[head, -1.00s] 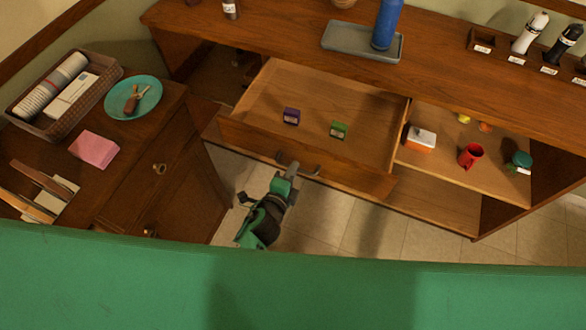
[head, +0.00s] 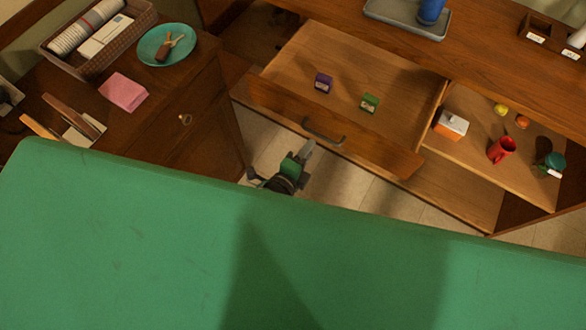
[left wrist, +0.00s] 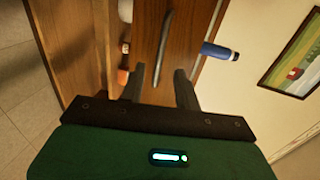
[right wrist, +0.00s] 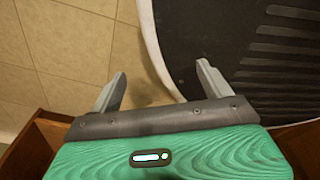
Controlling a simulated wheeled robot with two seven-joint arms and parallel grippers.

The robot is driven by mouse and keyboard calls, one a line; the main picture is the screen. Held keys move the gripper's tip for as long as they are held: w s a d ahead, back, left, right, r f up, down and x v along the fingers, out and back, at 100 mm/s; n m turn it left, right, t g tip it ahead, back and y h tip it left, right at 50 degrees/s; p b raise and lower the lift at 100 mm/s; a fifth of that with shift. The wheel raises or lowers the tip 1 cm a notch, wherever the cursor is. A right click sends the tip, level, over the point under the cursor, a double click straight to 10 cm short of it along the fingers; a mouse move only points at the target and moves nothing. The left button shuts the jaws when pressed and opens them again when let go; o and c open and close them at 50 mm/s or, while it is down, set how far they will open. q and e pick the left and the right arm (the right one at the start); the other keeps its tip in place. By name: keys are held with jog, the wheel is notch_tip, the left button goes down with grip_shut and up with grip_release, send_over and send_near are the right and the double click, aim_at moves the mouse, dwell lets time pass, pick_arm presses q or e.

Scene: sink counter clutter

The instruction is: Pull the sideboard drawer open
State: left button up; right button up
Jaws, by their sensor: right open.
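The sideboard drawer (head: 370,143) stands pulled out from the sideboard, its inside showing. A purple box (head: 323,82) and a green box (head: 370,103) are inside it. Its dark bar handle (head: 323,132) is on the drawer front and shows in the left wrist view (left wrist: 164,48). My left gripper (head: 307,150) is just in front of and below the handle, apart from it in the head view. In the left wrist view its fingers (left wrist: 159,80) are spread, with the handle ahead between them. My right gripper (right wrist: 158,78) is open and empty above the tiled floor, outside the head view.
An open compartment right of the drawer holds a red mug (head: 501,150) and an orange-and-white box (head: 451,125). A grey tray (head: 385,22) with a blue bottle (head: 431,10) is on the sideboard top. A side cabinet with a teal plate (head: 150,48) stands left. Floor shows between.

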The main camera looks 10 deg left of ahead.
pick_arm(q)
jog(key=b+v, duration=0.1)
jog(key=v, duration=0.6)
jog(key=shift+s, duration=0.4)
pick_arm(e)
jog(key=shift+w+d+f, duration=0.1)
jog(key=shift+w, duration=0.35)
jog(key=shift+w+d+f, duration=0.1)
jog(key=shift+w, duration=0.3)
pick_arm(q)
jog(key=shift+a, duration=0.1)
pick_arm(e)
jog(key=shift+a, duration=0.2)
